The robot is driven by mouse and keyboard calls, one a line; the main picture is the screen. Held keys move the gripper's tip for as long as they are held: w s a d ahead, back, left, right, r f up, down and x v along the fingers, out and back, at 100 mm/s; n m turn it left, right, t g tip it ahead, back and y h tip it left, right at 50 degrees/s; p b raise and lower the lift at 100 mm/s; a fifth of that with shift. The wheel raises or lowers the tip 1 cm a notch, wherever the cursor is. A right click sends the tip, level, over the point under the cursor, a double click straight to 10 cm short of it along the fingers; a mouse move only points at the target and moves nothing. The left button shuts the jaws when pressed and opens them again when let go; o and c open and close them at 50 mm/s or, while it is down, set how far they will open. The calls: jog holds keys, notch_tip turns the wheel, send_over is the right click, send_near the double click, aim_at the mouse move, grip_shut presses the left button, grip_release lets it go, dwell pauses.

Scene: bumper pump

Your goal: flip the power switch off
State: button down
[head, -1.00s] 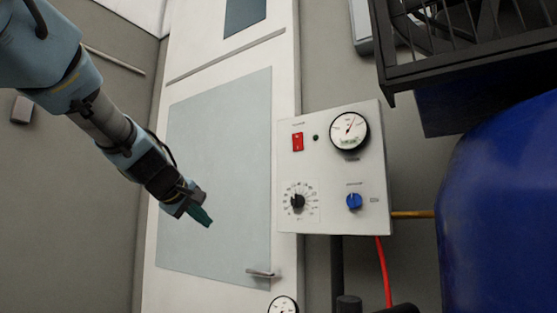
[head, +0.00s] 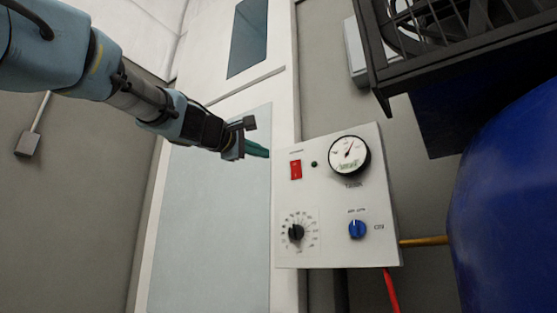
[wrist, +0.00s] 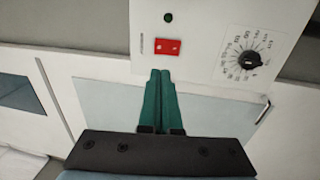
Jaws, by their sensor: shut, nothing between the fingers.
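The power switch (head: 296,169) is a red rocker at the upper left of a white control panel (head: 338,204). A small dark green indicator light (head: 314,164) sits just right of it. My gripper (head: 268,153) is shut and empty, its green fingers pointing right toward the switch from the left of the panel. In the wrist view the red switch (wrist: 167,47) lies just beyond the shut fingertips (wrist: 160,72). A gap shows between fingertips and switch in the head view. I cannot tell which way the rocker is tipped.
The panel also carries a pressure gauge (head: 348,156), a black dial knob (head: 296,232) and a blue knob (head: 357,229). A large blue tank (head: 505,210) and a dark grille housing (head: 450,50) stand to the right.

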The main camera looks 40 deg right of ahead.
aim_at(295, 165)
jog(key=p+x, duration=0.6)
jog(key=x, duration=0.6)
jog(key=shift+d+r, duration=0.15)
jog(key=shift+d, duration=0.25)
jog(key=shift+w+d, duration=0.15)
jog(key=shift+d, duration=0.2)
jog(key=shift+d+r+p, duration=0.1)
jog(key=shift+r+p, duration=0.15)
jog(key=shift+p, duration=0.7)
jog(key=shift+f, duration=0.3)
